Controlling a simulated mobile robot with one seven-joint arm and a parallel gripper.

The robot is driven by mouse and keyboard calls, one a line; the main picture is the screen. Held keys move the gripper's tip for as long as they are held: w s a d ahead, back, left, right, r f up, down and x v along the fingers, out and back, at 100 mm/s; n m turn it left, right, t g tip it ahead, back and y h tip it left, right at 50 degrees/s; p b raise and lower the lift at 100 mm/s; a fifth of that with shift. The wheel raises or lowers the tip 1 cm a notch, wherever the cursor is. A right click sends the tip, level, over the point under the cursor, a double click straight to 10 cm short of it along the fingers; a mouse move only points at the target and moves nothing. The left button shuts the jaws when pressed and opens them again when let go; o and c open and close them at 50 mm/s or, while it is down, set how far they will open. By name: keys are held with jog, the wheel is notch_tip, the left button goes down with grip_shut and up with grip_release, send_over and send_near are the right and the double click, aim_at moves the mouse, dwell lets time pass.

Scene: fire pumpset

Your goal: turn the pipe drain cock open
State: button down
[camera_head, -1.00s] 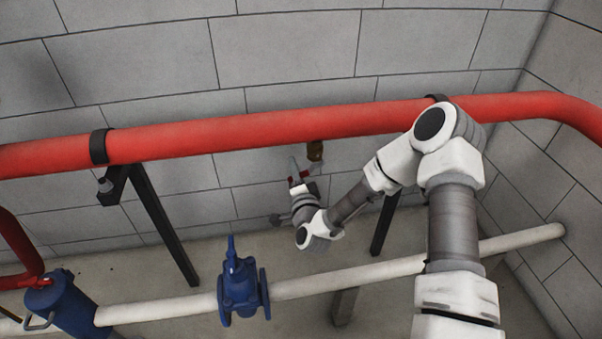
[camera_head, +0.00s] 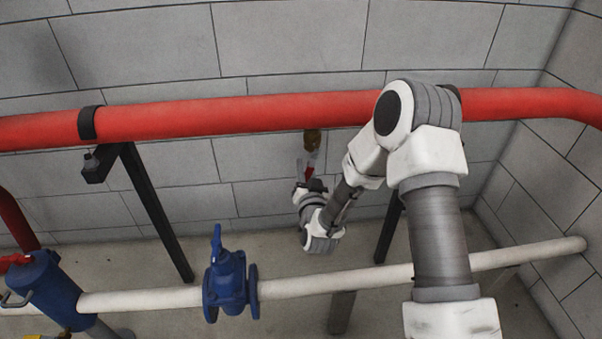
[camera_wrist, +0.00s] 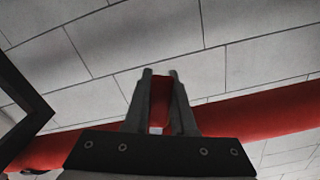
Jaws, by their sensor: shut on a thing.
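The pipe drain cock has a brass body (camera_head: 313,141) that hangs from the underside of the red pipe (camera_head: 240,113). Its red handle (camera_head: 309,173) shows below the brass in the head view, partly covered by my gripper (camera_head: 308,166). In the wrist view my gripper (camera_wrist: 160,88) is shut with its two grey fingers on either side of the red handle (camera_wrist: 161,104). The brass body cannot be made out in the wrist view. The exact angle of the handle is hard to tell.
A blue valve (camera_head: 228,283) sits on the white pipe (camera_head: 350,281) in front of the wall. A blue cylinder (camera_head: 48,288) stands at left. Black supports (camera_head: 155,212) hold the red pipe. Free floor lies between the white pipe and the wall.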

jog(key=n+b, duration=0.1)
jog(key=d+n+b, duration=0.1)
jog(key=shift+w+d+f+n, duration=0.2)
jog(key=shift+d+n, duration=0.1)
jog(key=shift+n, duration=0.1)
jog(key=shift+w+d+n+b, duration=0.1)
jog(key=shift+d+n+b, duration=0.3)
jog(key=shift+n, duration=0.3)
jog(key=shift+d+r, duration=0.1)
jog(key=c, duration=0.7)
grip_release()
jog(key=shift+c, duration=0.2)
jog(key=s+d+p, duration=0.3)
jog(key=s+p, duration=0.2)
jog(key=s, duration=1.2)
jog(key=shift+d+p, duration=0.2)
jog(key=shift+p, duration=0.15)
